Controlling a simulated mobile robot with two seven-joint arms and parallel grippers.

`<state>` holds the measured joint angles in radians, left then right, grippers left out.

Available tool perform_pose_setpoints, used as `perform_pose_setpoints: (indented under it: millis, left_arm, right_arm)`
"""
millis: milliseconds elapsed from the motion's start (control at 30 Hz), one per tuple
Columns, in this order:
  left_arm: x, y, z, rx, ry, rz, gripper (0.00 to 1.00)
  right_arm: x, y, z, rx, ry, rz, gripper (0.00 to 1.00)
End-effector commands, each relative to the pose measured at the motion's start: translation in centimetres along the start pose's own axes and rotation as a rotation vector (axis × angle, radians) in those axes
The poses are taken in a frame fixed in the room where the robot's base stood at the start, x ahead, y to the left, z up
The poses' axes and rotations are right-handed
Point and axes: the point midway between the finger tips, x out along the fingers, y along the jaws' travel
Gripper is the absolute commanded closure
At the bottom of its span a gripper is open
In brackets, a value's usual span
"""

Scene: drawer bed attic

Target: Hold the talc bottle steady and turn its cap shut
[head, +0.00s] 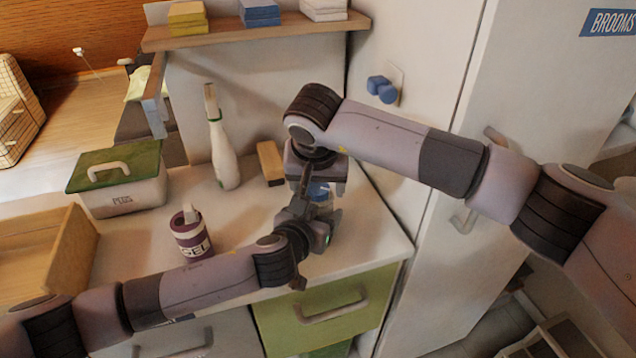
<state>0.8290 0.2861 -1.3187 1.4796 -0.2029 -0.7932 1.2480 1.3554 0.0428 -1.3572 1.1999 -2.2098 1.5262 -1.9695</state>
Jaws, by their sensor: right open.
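My left gripper (318,212) reaches in low from the left, at the blue thing's lower part. Its fingers are largely hidden, and I cannot tell whether they are closed on it.
On the counter (360,235) stand a tall white bottle (222,150), a wooden block (270,163), a maroon jar (190,236) and a green-lidded box (122,185). A shelf (240,33) is above. A tall white cabinet (500,110) is at right. A green drawer (325,310) is below.

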Motion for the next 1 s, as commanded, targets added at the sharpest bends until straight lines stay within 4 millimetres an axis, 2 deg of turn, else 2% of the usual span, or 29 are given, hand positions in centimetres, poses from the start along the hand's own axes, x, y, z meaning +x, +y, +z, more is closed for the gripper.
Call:
perform_pose_setpoints:
  millis: [233,267,400,433,767,1000]
  left_arm:
    - [0.00,-0.01,0.02,0.000,0.000,0.000,0.70]
    - [0.00,-0.01,0.02,0.000,0.000,0.000,0.70]
    - [0.00,-0.01,0.02,0.000,0.000,0.000,0.70]
    - [0.00,-0.01,0.02,0.000,0.000,0.000,0.70]
    - [0.00,-0.01,0.02,0.000,-0.001,0.000,0.70]
    - [0.00,-0.02,0.03,0.000,0.000,0.000,0.70]
  right_arm:
    - [0.09,-0.01,0.02,-0.001,0.000,0.000,0.30]
    - [0.09,-0.01,0.02,0.000,0.000,0.000,0.37]
    - [0.08,-0.01,0.02,0.000,0.000,0.000,0.82]
    - [0.07,-0.01,0.02,0.000,0.000,0.000,0.87]
    - [0.05,-0.08,0.01,0.032,0.000,0.014,0.87]
    - [0.04,-0.27,-0.03,0.156,0.000,0.066,0.87]
